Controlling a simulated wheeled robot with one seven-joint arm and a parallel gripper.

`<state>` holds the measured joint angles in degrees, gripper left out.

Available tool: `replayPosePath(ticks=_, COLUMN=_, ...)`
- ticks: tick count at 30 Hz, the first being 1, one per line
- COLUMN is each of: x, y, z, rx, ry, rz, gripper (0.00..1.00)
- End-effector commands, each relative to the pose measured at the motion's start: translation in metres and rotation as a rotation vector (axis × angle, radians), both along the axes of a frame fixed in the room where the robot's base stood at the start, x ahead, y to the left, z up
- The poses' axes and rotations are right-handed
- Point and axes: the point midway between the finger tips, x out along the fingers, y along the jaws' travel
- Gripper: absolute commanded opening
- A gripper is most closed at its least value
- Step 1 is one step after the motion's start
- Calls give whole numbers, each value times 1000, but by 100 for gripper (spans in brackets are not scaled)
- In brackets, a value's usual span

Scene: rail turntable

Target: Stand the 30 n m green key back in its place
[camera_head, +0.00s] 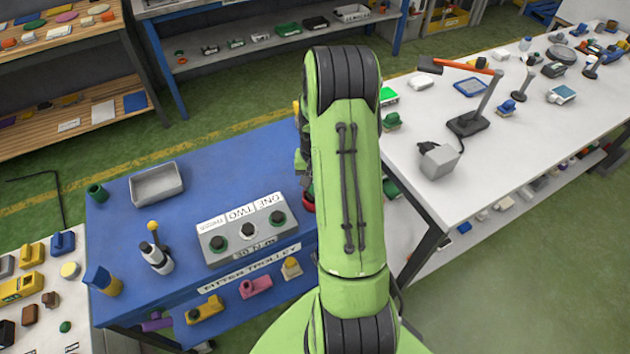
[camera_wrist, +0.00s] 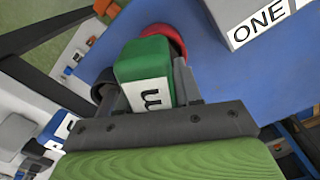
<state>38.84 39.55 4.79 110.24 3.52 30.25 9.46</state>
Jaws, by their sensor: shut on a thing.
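In the wrist view my gripper (camera_wrist: 147,85) is shut on a green block-shaped key (camera_wrist: 142,58) with a white label; only an "m" is readable. In the head view my arm hides most of the gripper, which is over the blue trolley's right side. In the wrist view the holder's ONE corner (camera_wrist: 237,22) is at upper right, apart from the key.
A red round thing (camera_wrist: 168,40) is right behind the key. The blue trolley (camera_head: 195,205) also carries a grey tray (camera_head: 157,184), a green cup (camera_head: 97,193) and a yellow-knobbed white-and-black tool (camera_head: 156,254). A white table (camera_head: 415,150) stands close on the right.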

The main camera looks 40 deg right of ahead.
Motion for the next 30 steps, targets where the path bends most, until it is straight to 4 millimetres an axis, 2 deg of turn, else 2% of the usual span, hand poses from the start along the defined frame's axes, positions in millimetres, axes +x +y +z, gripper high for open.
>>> replayPosePath(ticks=8, x=0, y=0, z=-8, rx=-1, ry=-1, rz=0, gripper=0)
replayPosePath(ticks=9, x=0, y=0, z=-8, rx=-1, ry=-1, rz=0, gripper=36)
replayPosePath(ticks=15, x=0, y=0, z=-7, rx=-1, ry=-1, rz=0, gripper=64)
replayPosePath(ticks=24, x=0, y=0, z=-4, rx=-1, ry=-1, rz=0, gripper=64)
replayPosePath(ticks=26, x=0, y=-1, z=5, rx=-2, ry=-2, rz=0, gripper=64)
replayPosePath(ticks=30, x=1, y=-1, z=40, rx=-6, ry=-6, rz=0, gripper=64)
